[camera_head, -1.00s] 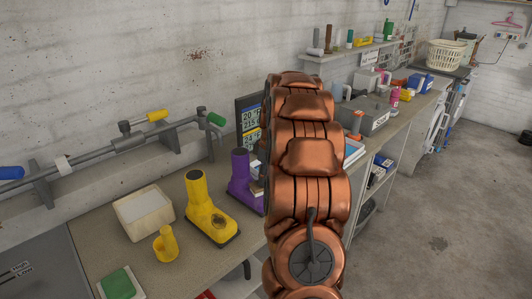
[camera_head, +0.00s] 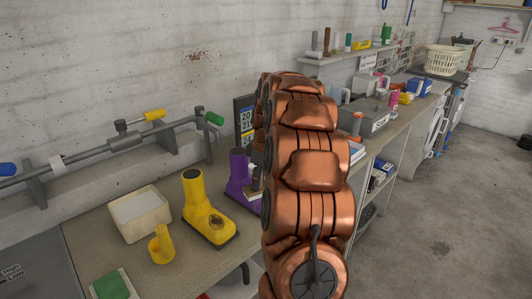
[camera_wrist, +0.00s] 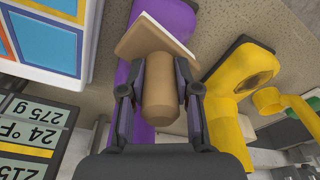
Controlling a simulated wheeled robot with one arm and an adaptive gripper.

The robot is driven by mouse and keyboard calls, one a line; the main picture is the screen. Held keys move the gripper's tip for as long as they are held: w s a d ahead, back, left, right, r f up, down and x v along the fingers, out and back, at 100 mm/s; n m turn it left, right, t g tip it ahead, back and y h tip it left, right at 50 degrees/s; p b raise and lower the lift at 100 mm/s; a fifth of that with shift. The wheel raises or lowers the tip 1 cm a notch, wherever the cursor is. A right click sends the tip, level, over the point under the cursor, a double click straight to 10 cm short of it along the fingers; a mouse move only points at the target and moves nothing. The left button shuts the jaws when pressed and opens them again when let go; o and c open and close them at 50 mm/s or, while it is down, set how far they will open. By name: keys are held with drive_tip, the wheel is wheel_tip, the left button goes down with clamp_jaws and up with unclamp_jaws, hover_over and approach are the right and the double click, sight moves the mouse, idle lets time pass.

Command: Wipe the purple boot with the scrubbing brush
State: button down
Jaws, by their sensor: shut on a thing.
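My gripper (camera_wrist: 160,70) is shut on the brown handle of the scrubbing brush (camera_wrist: 157,40), with a finger on each side. The brush has a flat tan head and overlaps the purple boot (camera_wrist: 173,15) in the wrist view. Whether it touches the boot I cannot tell. In the head view the purple boot (camera_head: 237,164) stands upright on the workbench, its right part hidden by my arm. A bit of the brush (camera_head: 252,194) shows beside my arm at the boot's foot. Most of my gripper is hidden there.
A yellow boot (camera_head: 203,207) with a dark patch on its toe stands left of the purple boot. A cream bin (camera_head: 140,214), a yellow scoop (camera_head: 161,245) and a green sponge (camera_head: 112,287) are further left. A display (camera_head: 245,122) stands behind. The floor (camera_head: 435,225) at right is clear.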

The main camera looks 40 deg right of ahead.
drive_tip(key=shift+w+d, duration=0.15)
drive_tip(key=shift+d, duration=1.8)
wheel_tip(320, 180, up, 8)
drive_tip(key=p, duration=0.1)
drive_tip(key=shift+r, duration=0.1)
drive_tip(key=shift+a, duration=0.15)
